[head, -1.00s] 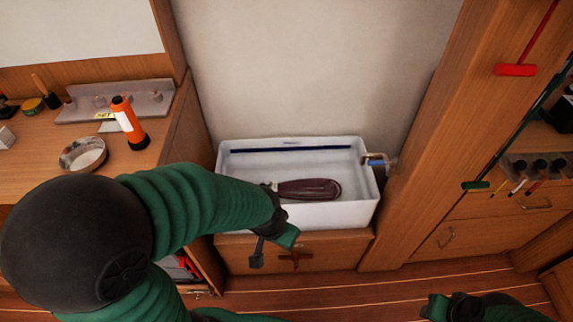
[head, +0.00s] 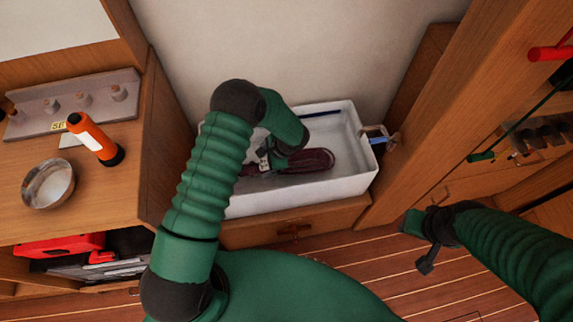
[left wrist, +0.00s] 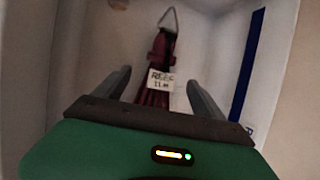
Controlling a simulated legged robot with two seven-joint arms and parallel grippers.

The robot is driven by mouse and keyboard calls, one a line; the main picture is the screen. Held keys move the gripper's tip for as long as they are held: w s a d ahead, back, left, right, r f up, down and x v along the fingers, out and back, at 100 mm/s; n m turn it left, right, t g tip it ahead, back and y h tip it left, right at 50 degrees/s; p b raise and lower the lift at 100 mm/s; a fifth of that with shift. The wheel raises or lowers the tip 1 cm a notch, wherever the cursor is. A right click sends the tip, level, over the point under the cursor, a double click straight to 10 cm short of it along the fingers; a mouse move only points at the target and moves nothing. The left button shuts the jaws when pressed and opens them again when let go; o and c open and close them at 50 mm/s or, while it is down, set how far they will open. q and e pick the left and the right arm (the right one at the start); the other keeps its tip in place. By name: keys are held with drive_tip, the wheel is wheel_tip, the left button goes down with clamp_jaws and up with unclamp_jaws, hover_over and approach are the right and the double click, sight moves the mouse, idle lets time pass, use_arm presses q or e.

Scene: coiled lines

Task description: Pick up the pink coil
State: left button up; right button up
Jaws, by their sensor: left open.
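The coil, dark maroon-pink (head: 308,160), lies in the white basin (head: 352,185). In the left wrist view the coil (left wrist: 157,98) shows a white label with dark lettering and a thin loop at its far end. My left gripper (head: 270,160) is at the coil's left part in the head view and partly covers it. In the left wrist view its two fingers (left wrist: 160,88) stand apart, one on each side of the coil, with gaps between. My right gripper (head: 425,243) is at the lower right above the floor, away from the basin; its jaws are unclear.
The basin's walls surround the coil, with a tap (head: 378,138) at its right. At left a counter carries an orange flashlight (head: 95,138), a metal bowl (head: 48,184) and a rack (head: 75,103). A red case (head: 60,245) sits on the shelf below.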

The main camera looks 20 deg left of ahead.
sight(256, 167)
use_arm(q)
drive_tip(key=shift+x, duration=1.2)
drive_tip(key=shift+a+f+b, duration=0.1)
drive_tip(key=shift+f+b, duration=0.2)
drive_tip(key=shift+f, duration=0.3)
drive_tip(key=x, duration=0.2)
drive_tip(key=b+x, duration=0.1)
drive_tip(key=x, duration=0.1)
drive_tip(key=shift+s+a+r, duration=0.1)
drive_tip(key=shift+s+a, duration=0.1)
drive_tip(key=shift+a, duration=0.2)
drive_tip(key=shift+w+a+f, duration=0.1)
drive_tip(key=shift+a+f, duration=0.2)
drive_tip(key=shift+a, duration=0.1)
drive_tip(key=shift+d, duration=0.15)
drive_tip(key=c, duration=0.6)
drive_tip(key=shift+r, duration=0.1)
clamp_jaws()
use_arm(e)
drive_tip(key=shift+d+f, duration=0.2)
drive_tip(key=shift+f, duration=0.35)
drive_tip(key=shift+d+f, duration=0.15)
drive_tip(key=shift+f, duration=0.4)
